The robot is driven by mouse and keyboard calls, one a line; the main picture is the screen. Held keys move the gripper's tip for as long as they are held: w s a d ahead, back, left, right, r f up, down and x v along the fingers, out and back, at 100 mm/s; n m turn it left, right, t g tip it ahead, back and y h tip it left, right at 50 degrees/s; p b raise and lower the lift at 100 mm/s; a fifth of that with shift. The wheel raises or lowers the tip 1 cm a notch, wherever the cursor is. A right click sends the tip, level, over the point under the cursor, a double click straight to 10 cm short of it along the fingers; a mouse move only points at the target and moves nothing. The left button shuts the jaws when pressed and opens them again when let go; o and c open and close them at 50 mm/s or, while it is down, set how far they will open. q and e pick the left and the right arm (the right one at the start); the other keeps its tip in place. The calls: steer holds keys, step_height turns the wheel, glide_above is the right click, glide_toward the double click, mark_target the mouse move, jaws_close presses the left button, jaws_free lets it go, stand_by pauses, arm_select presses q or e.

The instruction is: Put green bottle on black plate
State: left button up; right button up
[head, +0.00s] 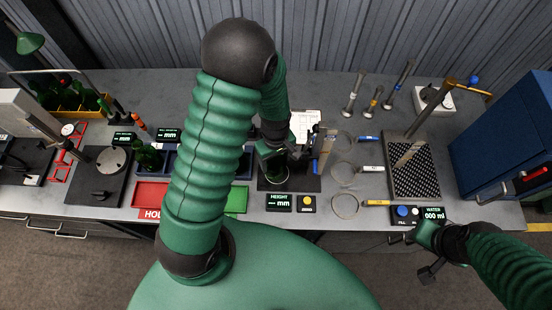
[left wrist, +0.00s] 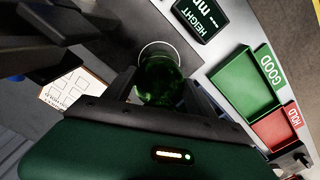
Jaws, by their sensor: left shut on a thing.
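My left gripper (head: 273,158) is over the black plate (head: 305,182) behind the height display. In the left wrist view, its fingers are on both sides of a green bottle (left wrist: 160,80), shut on it. The bottle is seen from above, with a pale ring around it against the dark plate (left wrist: 115,38). In the head view my gripper mostly hides this bottle. I cannot tell whether its base touches the plate. My right gripper (head: 430,272) is at the lower right, in front of the bench, with no bottle near it; its jaw opening is unclear.
Another green bottle (head: 147,157) stands at left, near a dark plate (head: 85,188) with a round disc. Red (head: 150,194) and green (head: 237,200) trays lie left of the height display (head: 279,202). Glass rings (head: 345,206) and a perforated tray (head: 413,185) are to the right.

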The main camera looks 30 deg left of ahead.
arm_select(q)
steer(key=o, duration=1.7)
steer(key=shift+w+a, duration=0.1)
steer(key=shift+o, duration=0.3)
steer(key=shift+d+r, duration=0.1)
steer(key=shift+d, duration=0.45)
steer(key=shift+d+r, duration=0.2)
steer(key=shift+d, duration=0.15)
steer(key=r, duration=0.3)
steer(key=r+b, duration=0.1)
steer(key=r, duration=0.3)
steer(key=a+r, duration=0.1)
steer(key=r, duration=0.3)
steer(key=shift+a+r, duration=0.1)
steer(key=shift+r, duration=0.25)
steer(key=shift+d, duration=0.4)
arm_select(e)
steer(key=shift+d+f, duration=0.55)
steer(key=shift+f, duration=0.2)
